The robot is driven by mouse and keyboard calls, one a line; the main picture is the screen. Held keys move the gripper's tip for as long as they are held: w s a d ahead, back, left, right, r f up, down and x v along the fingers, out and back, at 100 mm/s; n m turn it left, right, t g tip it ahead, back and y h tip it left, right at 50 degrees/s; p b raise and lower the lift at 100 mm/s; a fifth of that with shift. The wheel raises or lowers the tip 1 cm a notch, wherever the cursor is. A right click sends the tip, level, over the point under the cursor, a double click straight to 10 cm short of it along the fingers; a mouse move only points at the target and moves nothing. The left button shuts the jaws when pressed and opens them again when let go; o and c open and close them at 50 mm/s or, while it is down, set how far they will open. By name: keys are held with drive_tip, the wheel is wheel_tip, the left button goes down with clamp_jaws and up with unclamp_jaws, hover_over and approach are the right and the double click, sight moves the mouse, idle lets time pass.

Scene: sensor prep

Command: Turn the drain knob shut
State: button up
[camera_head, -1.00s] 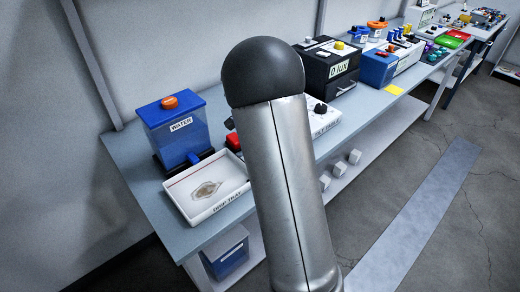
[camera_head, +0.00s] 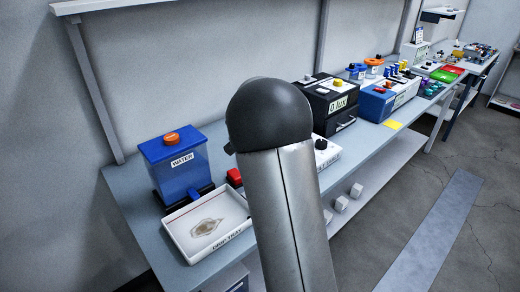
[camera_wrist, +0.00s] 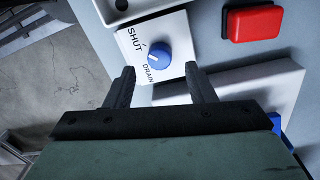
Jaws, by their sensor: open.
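In the wrist view, the blue drain knob (camera_wrist: 156,53) sits on a white plate (camera_wrist: 178,28) marked SHUT and DRAIN. A short white mark shows on the knob's face, but I cannot tell clearly which label it points to. My gripper (camera_wrist: 159,68) is open and empty, its two dark fingers on either side of the knob's near side in the picture. I cannot tell how far the fingertips are from the knob, and no contact is clear. In the head view, my arm hides the knob and my gripper.
A red block-shaped part (camera_wrist: 252,23) lies right of the plate. In the head view, a blue WATER tank (camera_head: 178,163) stands behind a white drip tray (camera_head: 180,248). A black box reading 0 lux (camera_head: 322,98) stands further along the bench (camera_head: 128,190).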

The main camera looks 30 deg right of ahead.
wheel_tip(320, 180, up, 14)
drive_tip(key=shift+w, duration=0.3)
drive_tip(key=shift+f, duration=0.15)
drive_tip(key=s+a+f+n, duration=0.3)
drive_tip(key=s+a+n, duration=0.2)
drive_tip(key=s, duration=0.4)
drive_tip(key=s+a+f+n, duration=0.4)
drive_tip(key=s+a+n, duration=0.1)
drive_tip(key=s+n, duration=0.2)
drive_tip(key=s+a+f+n, duration=0.3)
drive_tip(key=s+a+n, duration=0.2)
drive_tip(key=s, duration=0.5)
drive_tip(key=shift+s+a+f+n+t, duration=0.2)
drive_tip(key=shift+s+f+n+t, duration=0.2)
drive_tip(key=shift+n, duration=0.1)
